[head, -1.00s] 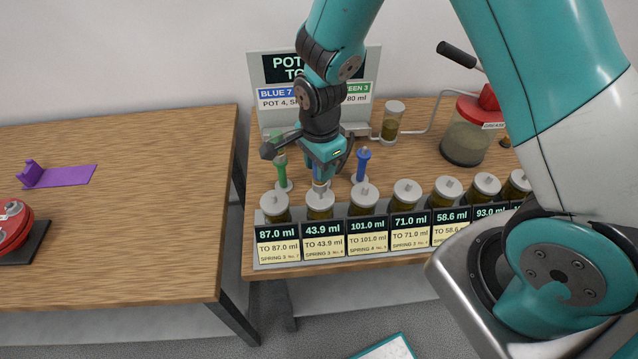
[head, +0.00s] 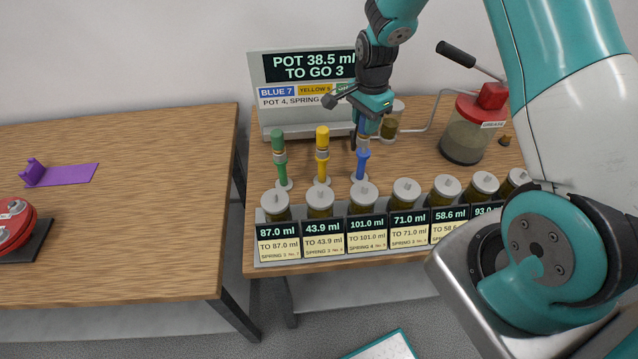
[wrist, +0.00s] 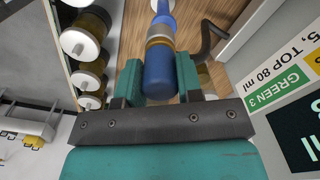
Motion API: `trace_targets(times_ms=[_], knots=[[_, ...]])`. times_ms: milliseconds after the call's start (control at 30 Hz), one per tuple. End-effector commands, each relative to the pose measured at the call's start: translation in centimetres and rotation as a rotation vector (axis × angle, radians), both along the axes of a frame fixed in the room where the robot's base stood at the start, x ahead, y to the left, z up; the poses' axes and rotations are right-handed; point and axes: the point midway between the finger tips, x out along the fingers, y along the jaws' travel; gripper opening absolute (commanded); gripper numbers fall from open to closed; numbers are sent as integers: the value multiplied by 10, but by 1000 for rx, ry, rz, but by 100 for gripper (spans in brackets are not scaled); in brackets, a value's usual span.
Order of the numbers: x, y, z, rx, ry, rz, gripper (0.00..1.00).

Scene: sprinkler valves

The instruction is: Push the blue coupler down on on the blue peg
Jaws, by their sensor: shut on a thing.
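The blue peg (head: 361,165) stands upright on a round pale foot on the right-hand table, right of two other pegs. My gripper (head: 365,125) is above it, shut on the blue coupler (head: 364,142). In the wrist view the coupler (wrist: 159,72) is a blue cylinder with grey and tan bands, between the two teal fingers of my gripper (wrist: 160,80). It is roughly in line with the blue peg (wrist: 161,22), its banded end toward the peg. I cannot tell whether they touch or how far the coupler is on.
A green peg (head: 280,165) and a yellow peg (head: 322,160) stand to the left. A row of lidded jars (head: 363,198) is in front. A sign (head: 300,85) stands behind, and a red-lidded grease pot (head: 467,135) is at right. In the wrist view a dark bent rod (wrist: 208,38) is beside the peg.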

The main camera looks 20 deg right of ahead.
Motion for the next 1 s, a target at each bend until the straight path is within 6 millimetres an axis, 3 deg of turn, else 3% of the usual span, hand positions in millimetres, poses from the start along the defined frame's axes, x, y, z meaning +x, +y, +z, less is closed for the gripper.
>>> trace_targets(times_ms=[200, 1000], knots=[[6, -12, 0, 0, 0, 0, 5], [6, -12, -13, 0, -1, 0, 5]])
